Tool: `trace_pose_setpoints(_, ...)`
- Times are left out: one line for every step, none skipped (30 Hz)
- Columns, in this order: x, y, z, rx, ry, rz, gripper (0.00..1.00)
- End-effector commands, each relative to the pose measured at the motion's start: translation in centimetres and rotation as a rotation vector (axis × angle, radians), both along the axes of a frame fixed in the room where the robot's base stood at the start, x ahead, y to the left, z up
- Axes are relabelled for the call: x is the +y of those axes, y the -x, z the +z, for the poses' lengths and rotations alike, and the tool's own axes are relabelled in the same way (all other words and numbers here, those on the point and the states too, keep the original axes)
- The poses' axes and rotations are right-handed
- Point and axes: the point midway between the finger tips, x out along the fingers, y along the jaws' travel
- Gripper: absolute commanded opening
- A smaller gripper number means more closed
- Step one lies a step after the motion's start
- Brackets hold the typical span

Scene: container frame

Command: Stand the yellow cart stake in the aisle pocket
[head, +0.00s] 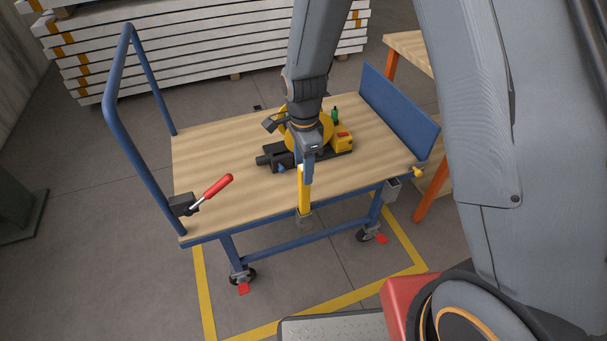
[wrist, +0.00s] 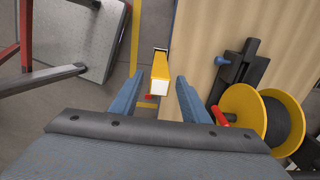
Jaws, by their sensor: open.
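The yellow cart stake (head: 304,192) stands upright at the near long edge of the cart deck. Its lower end meets a grey pocket (head: 304,218) on that edge and appears to sit inside it; the depth is hidden. In the wrist view the stake (wrist: 160,72) runs from its pale top end down to the grey bracket. My gripper (head: 307,168) is at the stake's upper part. In the wrist view its blue fingers (wrist: 160,80) are spread, one on each side of the stake, with gaps visible.
The wooden cart deck (head: 225,145) carries a yellow reel (wrist: 243,105), dark tools and a red-handled clamp (head: 212,190). A blue push handle (head: 133,110) rises at left, a blue end panel (head: 400,105) at right. Another grey pocket (head: 391,189) is near the right corner.

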Motion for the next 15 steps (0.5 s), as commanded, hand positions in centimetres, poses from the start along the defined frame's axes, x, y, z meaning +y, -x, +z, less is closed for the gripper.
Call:
trace_pose_setpoints(0.0,-0.1,1.1,-0.005,-0.001,0.0,0.42)
trace_pose_setpoints(0.0,-0.1,1.6,-0.005,-0.001,0.0,0.42)
trace_pose_setpoints(0.0,-0.1,2.4,-0.004,-0.001,0.0,0.42)
trace_pose_setpoints(0.0,-0.1,3.0,-0.004,-0.001,0.0,0.42)
trace_pose_setpoints(0.0,-0.1,3.6,-0.005,-0.001,0.0,0.42)
trace_pose_setpoints(0.0,-0.1,4.3,-0.004,-0.001,0.0,0.42)
trace_pose_setpoints(0.0,-0.1,4.8,-0.004,-0.001,0.0,0.42)
trace_pose_setpoints(0.0,-0.1,5.3,-0.003,-0.001,0.0,0.42)
trace_pose_setpoints(0.0,-0.1,6.0,-0.004,-0.001,0.0,0.42)
trace_pose_setpoints(0.0,0.0,6.4,-0.003,-0.001,0.0,0.42)
trace_pose_setpoints(0.0,0.0,6.8,-0.002,-0.001,0.0,0.42)
trace_pose_setpoints(0.0,-0.1,7.3,-0.003,-0.001,0.0,0.42)
trace_pose_setpoints(0.0,0.0,7.6,-0.002,-0.001,0.0,0.42)
trace_pose_setpoints(0.0,0.0,7.8,-0.001,0.0,0.0,0.42)
trace_pose_setpoints(0.0,0.0,8.1,-0.001,0.0,0.0,0.42)
